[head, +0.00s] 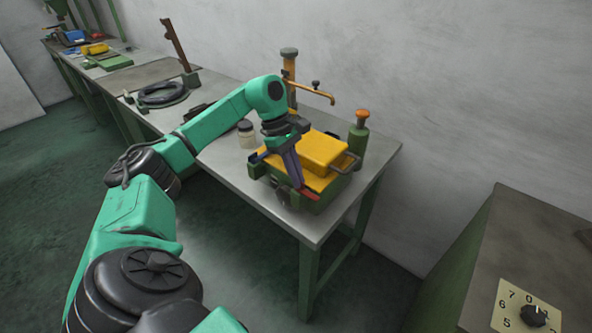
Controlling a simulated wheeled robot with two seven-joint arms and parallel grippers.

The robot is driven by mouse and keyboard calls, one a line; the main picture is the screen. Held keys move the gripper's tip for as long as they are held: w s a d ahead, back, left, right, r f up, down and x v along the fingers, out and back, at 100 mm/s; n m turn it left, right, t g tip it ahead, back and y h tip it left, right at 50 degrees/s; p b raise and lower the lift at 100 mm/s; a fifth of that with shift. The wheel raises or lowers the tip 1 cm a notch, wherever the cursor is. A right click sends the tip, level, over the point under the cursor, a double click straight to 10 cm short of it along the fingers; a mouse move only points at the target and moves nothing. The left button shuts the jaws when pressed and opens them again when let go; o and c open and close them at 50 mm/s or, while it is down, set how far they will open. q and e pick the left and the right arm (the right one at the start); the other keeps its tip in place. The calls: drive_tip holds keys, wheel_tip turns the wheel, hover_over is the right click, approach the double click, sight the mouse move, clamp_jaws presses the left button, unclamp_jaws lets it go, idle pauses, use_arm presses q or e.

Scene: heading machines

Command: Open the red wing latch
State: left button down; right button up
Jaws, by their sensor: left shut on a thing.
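A green box with a yellow lid (320,150) stands near the right end of the grey workbench. The red wing latch (311,194) is low on the box's near side, and only part of it shows beside my fingers. My left gripper (297,184) reaches down in front of the box with its fingers pointing down, shut on the red wing latch. The fingers hide the rest of the latch. The yellow lid lies on top of the box. My right gripper is not in view.
A green bottle with an orange cap (359,133) stands right behind the box, and a jar (246,133) stands to its left. An orange-brown stand (289,78) rises behind. A coiled black hose (162,94) lies farther left. A cabinet with a numbered dial (533,316) is at lower right.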

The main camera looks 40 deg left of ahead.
use_arm(q)
drive_tip(key=shift+s+f+m+g, duration=0.15)
drive_tip(key=shift+f+m+g, duration=0.15)
drive_tip(key=shift+m, duration=0.1)
drive_tip(key=c, duration=1)
unclamp_jaws()
drive_tip(key=shift+s+d+r, duration=0.1)
drive_tip(key=shift+s+r, duration=0.05)
drive_tip(key=shift+s, duration=0.1)
drive_tip(key=shift+w, duration=0.1)
drive_tip(key=shift+w, duration=0.45)
drive_tip(key=p+v, duration=0.3)
drive_tip(key=v, duration=1.1)
drive_tip(key=shift+r+p, duration=0.2)
drive_tip(key=shift+p, duration=0.15)
